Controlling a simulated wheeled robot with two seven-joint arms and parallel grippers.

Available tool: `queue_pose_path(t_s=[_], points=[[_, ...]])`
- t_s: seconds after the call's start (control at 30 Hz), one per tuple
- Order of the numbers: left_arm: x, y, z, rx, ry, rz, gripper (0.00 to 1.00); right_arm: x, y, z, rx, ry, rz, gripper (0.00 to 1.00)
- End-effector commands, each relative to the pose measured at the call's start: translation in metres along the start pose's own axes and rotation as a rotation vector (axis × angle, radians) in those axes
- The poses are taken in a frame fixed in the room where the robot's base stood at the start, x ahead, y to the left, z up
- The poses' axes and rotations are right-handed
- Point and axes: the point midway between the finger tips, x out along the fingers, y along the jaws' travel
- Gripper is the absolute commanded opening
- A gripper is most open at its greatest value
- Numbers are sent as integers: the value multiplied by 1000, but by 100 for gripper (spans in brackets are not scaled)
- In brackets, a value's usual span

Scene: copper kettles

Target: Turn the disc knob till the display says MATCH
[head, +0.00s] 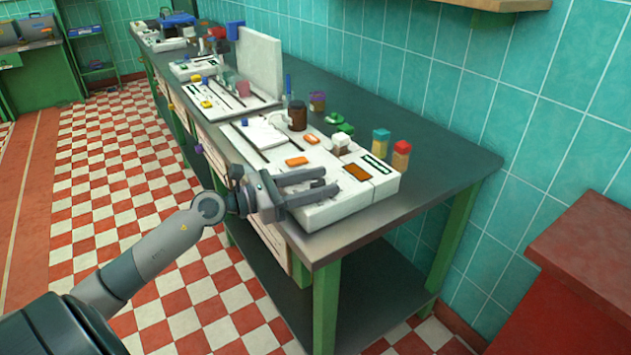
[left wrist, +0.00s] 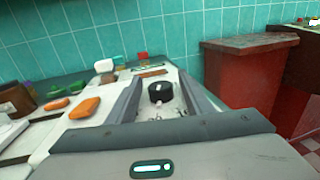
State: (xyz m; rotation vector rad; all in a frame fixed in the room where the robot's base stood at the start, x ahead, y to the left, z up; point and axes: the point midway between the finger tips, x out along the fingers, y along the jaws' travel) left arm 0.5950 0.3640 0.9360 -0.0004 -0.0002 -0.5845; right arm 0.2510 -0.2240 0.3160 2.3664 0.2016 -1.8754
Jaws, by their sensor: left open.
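The black disc knob (left wrist: 161,92) sits on the white panel in the left wrist view, between the two fingers of my left gripper (left wrist: 161,98). The fingers are spread, with a gap on each side of the knob. In the head view my left gripper (head: 322,183) is over the near end of the white panel (head: 335,212), and its fingers hide the knob. A dark brown window (head: 355,171), perhaps the display, lies on the panel just beyond the fingertips; it also shows in the left wrist view (left wrist: 150,73). No text is readable on it. My right gripper is out of view.
Orange blocks (head: 297,161), a brown jar (head: 297,116) and two coloured blocks (head: 401,155) stand on or beside the panel. More white panels line the dark bench (head: 450,150). A red cabinet (head: 590,240) stands at the right. The bench's near right corner is clear.

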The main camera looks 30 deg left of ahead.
Motion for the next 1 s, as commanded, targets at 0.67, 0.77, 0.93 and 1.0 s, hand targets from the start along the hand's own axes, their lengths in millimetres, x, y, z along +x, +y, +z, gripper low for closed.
queue_pose_path(t_s=[0.67, 0.77, 0.93, 1.0], points=[[-54, 0, -4, -2, 2, 1, 47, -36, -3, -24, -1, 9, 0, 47], [-70, 0, -4, -2, 2, 2, 47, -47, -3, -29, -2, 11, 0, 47], [-97, 0, -3, -3, 1, 2, 47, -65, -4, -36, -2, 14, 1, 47], [-109, 0, -3, -3, 0, 3, 47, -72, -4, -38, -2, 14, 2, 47]])
